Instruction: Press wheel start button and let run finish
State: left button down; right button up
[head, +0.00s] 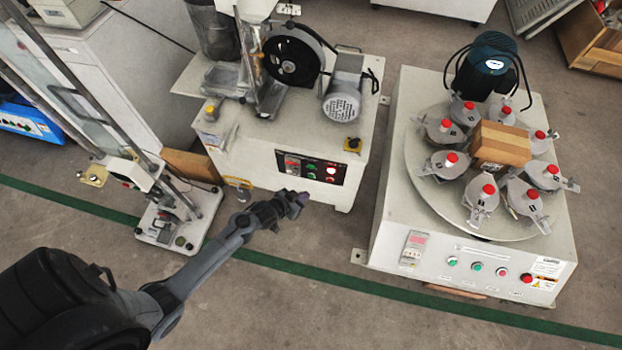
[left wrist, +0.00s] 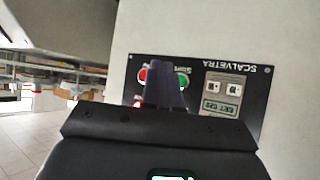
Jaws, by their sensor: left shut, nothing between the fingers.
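The wheel machine has a black wheel (head: 293,57) on top and a black control panel (head: 310,168) on its front. In the left wrist view the panel (left wrist: 254,100) is upside down, with a green button (left wrist: 184,79) beside a red button (left wrist: 143,76). My left gripper (head: 300,198) is shut and empty, just in front of the panel's lower part. Its fingertips (left wrist: 165,75) overlap the gap between these buttons and partly hide the green one. Contact cannot be told. Whether the wheel turns cannot be told. My right gripper is out of view.
A grey motor (head: 343,97) sits beside the wheel. A round-table machine (head: 440,225) with red-topped clamps stands to the right. A small stand (head: 177,225) is left of my gripper. The floor (head: 300,315) in front is clear, with a green line.

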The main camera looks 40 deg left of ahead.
aim_at(311, 176)
pick_arm(q)
jog(key=w, duration=0.1)
jog(key=w+a, duration=0.1)
jog(key=w+a+b, duration=0.1)
jog(key=w, duration=0.1)
dwell(0.9)
dwell(0.8)
jog(key=shift+w+a, duration=0.15)
jog(key=shift+w, duration=0.25)
dwell(0.6)
dwell(0.4)
